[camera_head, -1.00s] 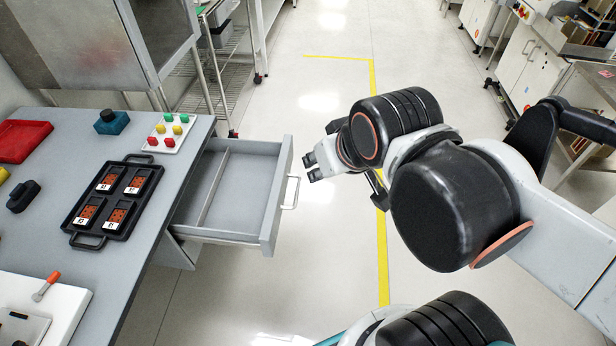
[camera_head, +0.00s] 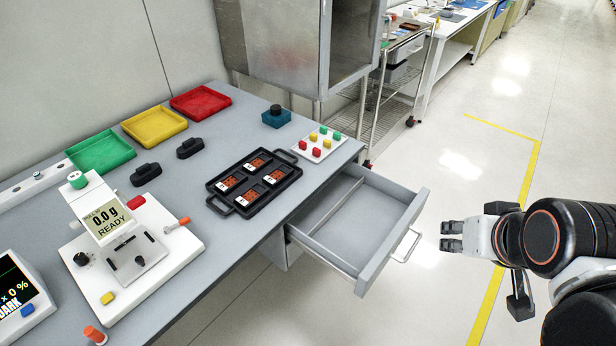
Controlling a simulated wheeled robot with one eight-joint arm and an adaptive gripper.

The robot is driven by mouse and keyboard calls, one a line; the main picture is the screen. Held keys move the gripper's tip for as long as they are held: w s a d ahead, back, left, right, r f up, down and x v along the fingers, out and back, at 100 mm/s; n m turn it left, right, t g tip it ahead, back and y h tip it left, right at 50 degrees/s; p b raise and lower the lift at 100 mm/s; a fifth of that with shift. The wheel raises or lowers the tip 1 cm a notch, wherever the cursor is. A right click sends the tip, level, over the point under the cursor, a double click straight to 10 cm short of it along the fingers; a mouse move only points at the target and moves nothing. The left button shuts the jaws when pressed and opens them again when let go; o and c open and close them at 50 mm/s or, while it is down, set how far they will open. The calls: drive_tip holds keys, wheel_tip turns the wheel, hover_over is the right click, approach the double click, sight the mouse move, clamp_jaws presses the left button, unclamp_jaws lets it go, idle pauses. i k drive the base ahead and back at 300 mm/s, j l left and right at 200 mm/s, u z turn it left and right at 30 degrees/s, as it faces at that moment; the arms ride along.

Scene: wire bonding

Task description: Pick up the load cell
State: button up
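No item here is plainly labelled as the load cell. Candidates on the grey bench are a blue block with a black knob (camera_head: 276,118) at the back and two small black knobbed pieces, one in front (camera_head: 146,174) and one behind (camera_head: 190,149). I cannot tell which is the load cell. My gripper (camera_head: 452,236) is at the right, over the floor beyond the open drawer, far from all of these. Its two fingers are apart with nothing between them.
An open, empty-looking drawer (camera_head: 412,214) juts out between bench and gripper. A black tray with several chips (camera_head: 228,207), a tester reading 0.0 g (camera_head: 170,266), a coloured-button plate (camera_head: 341,148) and red (camera_head: 200,102), yellow (camera_head: 154,126) and green (camera_head: 100,151) trays occupy the bench.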

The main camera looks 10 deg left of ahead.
sight(77, 180)
drive_tip(key=u, duration=2.1)
drive_tip(key=i+j, duration=0.2)
drive_tip(key=i, duration=0.15)
drive_tip(key=i+j+z, duration=0.1)
drive_tip(key=i+j, duration=0.15)
drive_tip(key=i+j+u, duration=0.1)
drive_tip(key=i, duration=0.35)
drive_tip(key=i+j+u, duration=0.1)
drive_tip(key=i, duration=0.3)
drive_tip(key=j+z, duration=0.25)
